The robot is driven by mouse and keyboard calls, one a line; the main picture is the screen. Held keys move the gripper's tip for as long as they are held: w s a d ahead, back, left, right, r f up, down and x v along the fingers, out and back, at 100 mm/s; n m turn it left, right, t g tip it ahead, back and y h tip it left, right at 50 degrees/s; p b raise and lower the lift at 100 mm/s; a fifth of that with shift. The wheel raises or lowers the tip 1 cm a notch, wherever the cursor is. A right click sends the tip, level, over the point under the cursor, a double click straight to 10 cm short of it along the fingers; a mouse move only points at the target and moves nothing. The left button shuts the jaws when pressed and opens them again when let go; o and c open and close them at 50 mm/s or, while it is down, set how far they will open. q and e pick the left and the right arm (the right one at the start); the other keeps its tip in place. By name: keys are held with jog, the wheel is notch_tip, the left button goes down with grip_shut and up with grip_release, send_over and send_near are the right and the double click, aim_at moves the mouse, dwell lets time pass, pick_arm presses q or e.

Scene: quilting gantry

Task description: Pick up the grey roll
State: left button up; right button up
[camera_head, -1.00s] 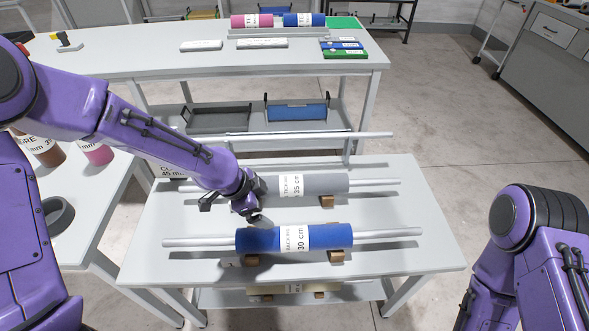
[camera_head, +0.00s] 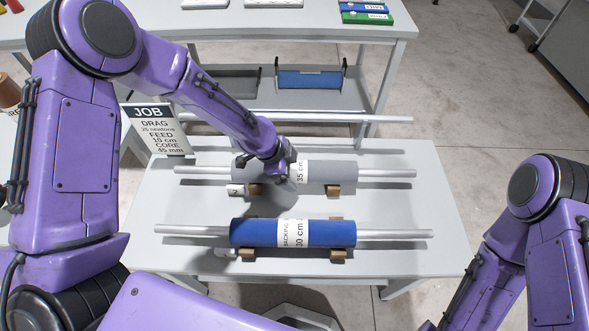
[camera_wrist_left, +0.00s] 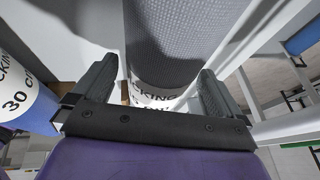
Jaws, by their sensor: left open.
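The grey roll (camera_head: 332,172) lies on a metal rod across wooden blocks at the back of the near table. A white label marked 35 cm wraps its middle. My left gripper (camera_head: 288,172) is over the roll's left half, close to the label, and hides part of it. In the left wrist view the open fingers (camera_wrist_left: 158,88) stand on either side of the grey roll (camera_wrist_left: 180,40), with its white label between them. I cannot tell whether they touch it. My right arm shows at the right edge, its gripper outside the frame.
A blue roll (camera_head: 262,233) on its own rod lies parallel in front. A bare rod (camera_head: 350,119) runs behind. A JOB sign (camera_head: 157,130) stands at the back left. The near table's right side (camera_head: 432,205) is clear.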

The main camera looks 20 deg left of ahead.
pick_arm(q)
jog(key=shift+w+d+f, duration=0.2)
jog(key=shift+d+f, duration=0.05)
jog(key=shift+f, duration=0.4)
jog(key=shift+c, duration=0.3)
jog(key=shift+r, duration=0.1)
jog(key=c, duration=1.6)
jog(key=shift+o, duration=0.2)
